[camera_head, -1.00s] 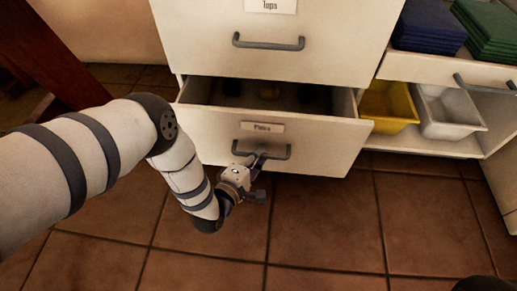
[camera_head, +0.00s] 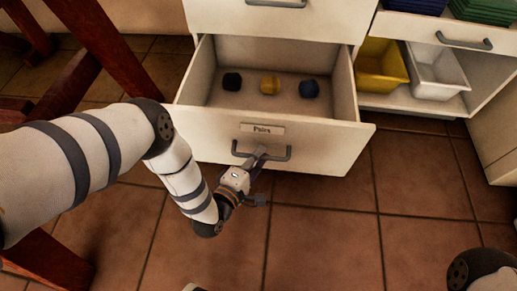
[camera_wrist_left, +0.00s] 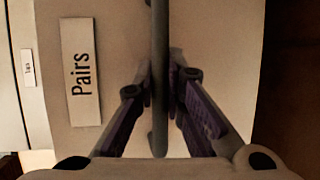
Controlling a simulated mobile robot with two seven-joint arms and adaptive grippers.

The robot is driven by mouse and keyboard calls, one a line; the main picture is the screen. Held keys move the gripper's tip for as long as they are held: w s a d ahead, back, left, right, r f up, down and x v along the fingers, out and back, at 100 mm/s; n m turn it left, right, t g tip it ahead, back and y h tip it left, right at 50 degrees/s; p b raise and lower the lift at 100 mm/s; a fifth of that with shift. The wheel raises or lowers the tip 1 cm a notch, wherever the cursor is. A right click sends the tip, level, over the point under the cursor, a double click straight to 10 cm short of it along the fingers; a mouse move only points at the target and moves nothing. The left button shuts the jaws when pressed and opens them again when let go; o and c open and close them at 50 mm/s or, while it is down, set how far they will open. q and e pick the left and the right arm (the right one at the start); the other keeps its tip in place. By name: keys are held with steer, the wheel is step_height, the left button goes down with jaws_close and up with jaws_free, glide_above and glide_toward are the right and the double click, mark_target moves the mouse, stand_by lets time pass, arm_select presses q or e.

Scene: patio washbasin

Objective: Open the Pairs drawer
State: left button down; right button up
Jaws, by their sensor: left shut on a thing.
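The Pairs drawer (camera_head: 215,133) is a white drawer, pulled well out of its cabinet. Its label reads "Pairs" (camera_head: 262,128), and the label also shows in the left wrist view (camera_wrist_left: 81,72). Its grey bar handle (camera_head: 278,153) is below the label. My left gripper (camera_head: 257,158) is shut on the handle; in the left wrist view its fingers (camera_wrist_left: 160,90) sit on both sides of the bar. My right gripper is not in view.
Another drawer with a handle (camera_head: 277,3) is above. A yellow bin (camera_head: 381,66) and a white bin (camera_head: 437,72) stand on a shelf at the right. A dark red wooden frame (camera_head: 95,50) is at the left. The tiled floor (camera_head: 330,220) in front is clear.

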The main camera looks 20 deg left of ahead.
arm_select(q)
steer(key=shift+s, duration=0.1)
stand_by(0.3)
steer(key=c, duration=1.7)
jaws_free()
steer(key=shift+o, duration=0.2)
steer(key=shift+s, duration=0.1)
steer(key=v, duration=1.2)
